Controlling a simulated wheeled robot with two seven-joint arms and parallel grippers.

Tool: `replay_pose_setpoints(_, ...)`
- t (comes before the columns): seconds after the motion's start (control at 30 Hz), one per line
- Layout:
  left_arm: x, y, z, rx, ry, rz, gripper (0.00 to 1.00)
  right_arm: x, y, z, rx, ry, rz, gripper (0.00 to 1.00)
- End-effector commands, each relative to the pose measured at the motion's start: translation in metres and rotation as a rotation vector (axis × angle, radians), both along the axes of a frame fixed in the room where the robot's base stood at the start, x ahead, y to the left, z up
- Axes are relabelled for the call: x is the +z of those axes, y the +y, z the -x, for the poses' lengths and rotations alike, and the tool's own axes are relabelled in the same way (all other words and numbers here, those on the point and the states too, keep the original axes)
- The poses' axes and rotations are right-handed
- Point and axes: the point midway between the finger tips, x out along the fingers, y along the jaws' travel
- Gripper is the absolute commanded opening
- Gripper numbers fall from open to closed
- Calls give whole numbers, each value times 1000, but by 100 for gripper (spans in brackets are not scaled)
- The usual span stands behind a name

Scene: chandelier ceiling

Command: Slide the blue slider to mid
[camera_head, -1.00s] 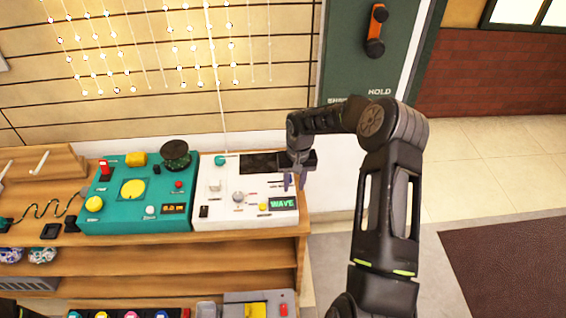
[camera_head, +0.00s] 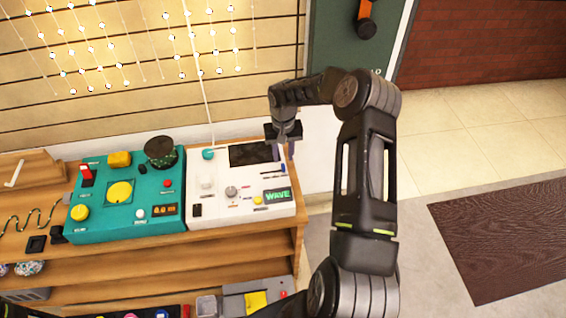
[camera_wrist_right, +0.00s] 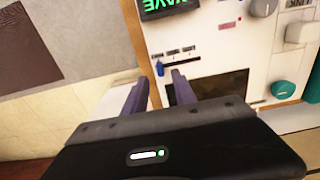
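The white panel (camera_head: 215,180) with the green WAVE screen (camera_head: 277,196) stands on the wooden shelf. In the right wrist view the blue slider (camera_wrist_right: 160,69) is a small upright knob at the left end of a short slot, below a row of small labels. My right gripper (camera_head: 283,150) is over the panel's back right edge in the head view. In the wrist view its two purple-grey fingers (camera_wrist_right: 158,88) are apart and empty. The slider shows between and just beyond the fingertips, with no visible contact. My left gripper is not in view.
A dark screen (camera_wrist_right: 212,89) lies beside the slider in the wrist view, with a teal knob (camera_wrist_right: 283,89) farther right. A teal panel (camera_head: 118,195) adjoins the white one. Open floor (camera_head: 480,140) lies right of the shelf.

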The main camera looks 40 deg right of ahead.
Motion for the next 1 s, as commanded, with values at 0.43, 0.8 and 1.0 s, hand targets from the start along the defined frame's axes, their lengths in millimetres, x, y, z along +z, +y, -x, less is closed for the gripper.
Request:
replay_pose_setpoints(0.43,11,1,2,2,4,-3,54,-51,0,0,-1,-1,0,33)
replay_pose_setpoints(0.8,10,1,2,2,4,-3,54,-51,0,0,-1,-1,0,21)
replay_pose_setpoints(1.0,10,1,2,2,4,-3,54,-51,0,0,-1,-1,0,5)
